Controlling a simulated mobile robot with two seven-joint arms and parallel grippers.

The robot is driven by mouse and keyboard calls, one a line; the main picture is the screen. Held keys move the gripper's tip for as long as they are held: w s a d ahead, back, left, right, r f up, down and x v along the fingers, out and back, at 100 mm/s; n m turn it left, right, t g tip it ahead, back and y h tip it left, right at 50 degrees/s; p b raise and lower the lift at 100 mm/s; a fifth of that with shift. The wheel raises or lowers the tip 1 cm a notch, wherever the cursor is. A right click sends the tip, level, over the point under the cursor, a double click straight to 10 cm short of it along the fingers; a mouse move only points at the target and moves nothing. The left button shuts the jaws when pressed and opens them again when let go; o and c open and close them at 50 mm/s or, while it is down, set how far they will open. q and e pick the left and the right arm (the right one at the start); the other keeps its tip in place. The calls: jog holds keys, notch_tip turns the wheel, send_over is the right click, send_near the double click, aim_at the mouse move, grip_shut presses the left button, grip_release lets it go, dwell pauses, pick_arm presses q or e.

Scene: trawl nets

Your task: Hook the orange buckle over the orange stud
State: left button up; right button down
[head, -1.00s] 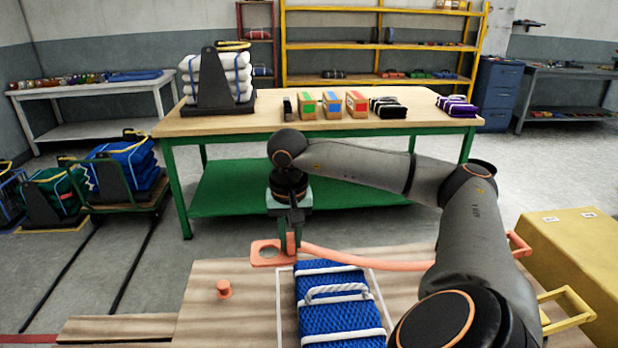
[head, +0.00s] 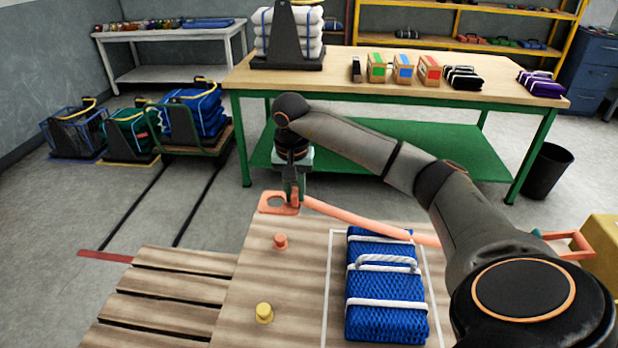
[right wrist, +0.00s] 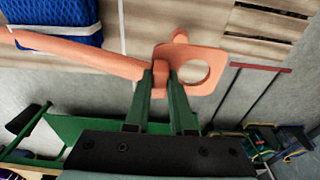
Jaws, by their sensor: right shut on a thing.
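The orange buckle (head: 276,203) is a flat plate with a round hole, joined to an orange strap (head: 345,219) that runs right past the blue net bundle. My right gripper (head: 294,198) is shut on the strap end of the buckle; the right wrist view shows its green fingers (right wrist: 161,90) closed there, with the buckle (right wrist: 205,70) jutting beyond them. The orange stud (head: 280,241) stands upright on the wooden board, nearer the camera than the buckle. In the right wrist view it is partly hidden behind the buckle (right wrist: 180,36). Buckle and stud are apart. My left gripper is not in view.
A yellow stud (head: 264,313) stands on the board nearer the camera. The blue net bundle (head: 385,290) lies right of the studs, inside a white outline. A green-framed workbench (head: 400,68) stands behind. Slatted wood (head: 165,300) lies left.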

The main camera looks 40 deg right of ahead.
notch_tip(320, 180, down, 12)
jog(key=b, duration=0.8)
jog(key=shift+s+d+r, duration=0.1)
jog(key=shift+s+d, duration=0.05)
jog(key=shift+f+b, duration=0.6)
jog(key=shift+f, duration=0.35)
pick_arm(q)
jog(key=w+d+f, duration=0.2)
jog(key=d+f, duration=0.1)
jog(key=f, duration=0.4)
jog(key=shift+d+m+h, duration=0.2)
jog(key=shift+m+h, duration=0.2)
pick_arm(e)
jog(key=shift+f, duration=0.15)
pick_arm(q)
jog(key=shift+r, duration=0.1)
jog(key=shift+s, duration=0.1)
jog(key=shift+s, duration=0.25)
pick_arm(e)
jog(key=c, duration=0.7)
grip_release()
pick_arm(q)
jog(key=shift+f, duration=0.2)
